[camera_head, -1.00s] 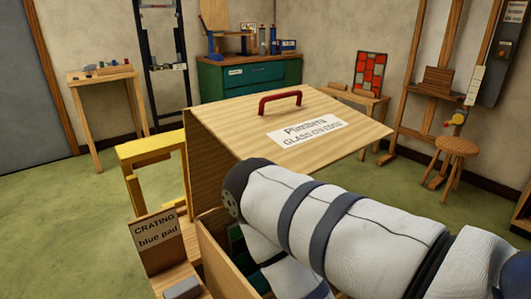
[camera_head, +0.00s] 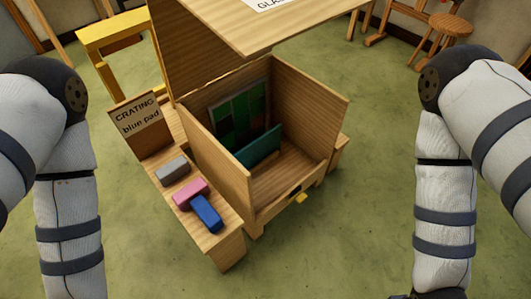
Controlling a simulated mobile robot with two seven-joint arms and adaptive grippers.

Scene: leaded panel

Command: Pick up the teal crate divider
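The teal crate divider (camera_head: 259,147) stands on edge inside the open wooden crate (camera_head: 222,172), a little in front of a panel of green and dark squares (camera_head: 236,121) that leans at the crate's back left. Nothing touches the divider from above, and its top edge is clear to see. My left arm hangs down at the left edge and my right arm at the right edge, both well apart from the crate. Both grippers are below the picture; only some dark parts at the end of my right forearm show at the bottom edge.
The crate's wooden lid (camera_head: 262,33) is raised over its back. A side shelf (camera_head: 221,236) holds grey (camera_head: 172,170), pink (camera_head: 190,194) and blue (camera_head: 207,213) blocks beside a "CRATING blue pad" sign (camera_head: 138,119). A yellow stand (camera_head: 112,30) is behind. Green floor is free at right.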

